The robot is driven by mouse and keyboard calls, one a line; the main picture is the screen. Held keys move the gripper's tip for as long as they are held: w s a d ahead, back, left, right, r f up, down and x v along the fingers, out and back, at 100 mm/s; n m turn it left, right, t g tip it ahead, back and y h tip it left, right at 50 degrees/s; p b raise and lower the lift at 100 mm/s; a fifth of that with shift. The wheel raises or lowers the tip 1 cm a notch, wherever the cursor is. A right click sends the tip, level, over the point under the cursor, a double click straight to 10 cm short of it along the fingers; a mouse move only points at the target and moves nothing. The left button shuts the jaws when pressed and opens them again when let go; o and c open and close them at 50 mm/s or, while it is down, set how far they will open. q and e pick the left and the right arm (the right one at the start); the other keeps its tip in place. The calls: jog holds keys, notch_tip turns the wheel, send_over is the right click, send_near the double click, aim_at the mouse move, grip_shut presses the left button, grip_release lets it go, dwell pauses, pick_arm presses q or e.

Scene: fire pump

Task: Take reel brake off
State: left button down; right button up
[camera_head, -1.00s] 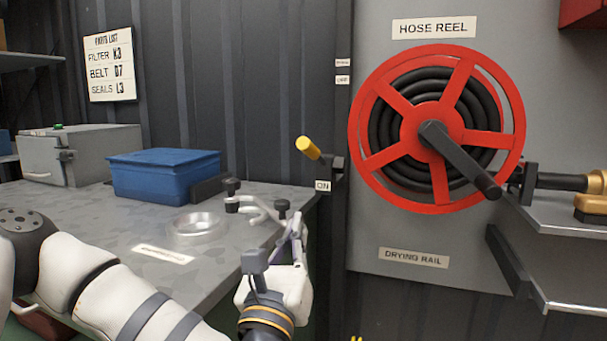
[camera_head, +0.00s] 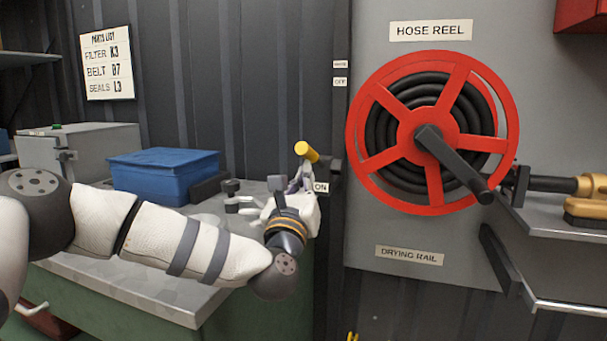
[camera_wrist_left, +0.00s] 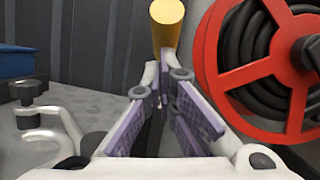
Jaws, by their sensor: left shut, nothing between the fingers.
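The brake lever has a yellow handle (camera_head: 307,151) and sits on a dark post left of the reel, beside the ON label (camera_head: 321,187). An OFF label (camera_head: 340,82) is higher on the post. The red hose reel (camera_head: 361,150) with black hose and a dark crank is on the grey panel. My left gripper (camera_head: 303,172) is shut and empty, just below the yellow handle. In the left wrist view the yellow handle (camera_wrist_left: 166,22) is straight ahead of the left fingers (camera_wrist_left: 160,85); I cannot tell whether they touch. My right gripper is not in view.
A workbench (camera_head: 150,295) lies left, with a blue bin (camera_head: 165,176) and a grey box (camera_head: 85,155). A bench fitting with dark knobs (camera_head: 231,187) is close to my left wrist. A shelf with a brass nozzle (camera_head: 592,185) stands right.

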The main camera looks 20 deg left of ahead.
aim_at(305, 158)
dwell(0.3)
pick_arm(q)
notch_tip(305, 158, up, 3)
jog(key=shift+w+r+g+p, duration=0.1)
jog(key=shift+w+g+p, duration=0.05)
jog(key=shift+g+p, duration=0.7)
jog(key=shift+g, duration=0.55)
jog(key=r, duration=0.1)
jog(key=w+r+p, duration=0.1)
jog(key=r, duration=0.1)
jog(key=w+r, duration=0.1)
jog(key=r, duration=0.1)
jog(key=shift+w+p, duration=0.1)
jog(key=shift+p, duration=0.25)
jog(key=shift+w+r, duration=0.45)
jog(key=shift+w, duration=0.15)
jog(key=shift+w+d+r, duration=0.1)
jog(key=shift+w+r, duration=0.4)
jog(key=shift+w, duration=0.25)
jog(key=shift+w+r, duration=0.5)
jog(key=shift+w, duration=0.25)
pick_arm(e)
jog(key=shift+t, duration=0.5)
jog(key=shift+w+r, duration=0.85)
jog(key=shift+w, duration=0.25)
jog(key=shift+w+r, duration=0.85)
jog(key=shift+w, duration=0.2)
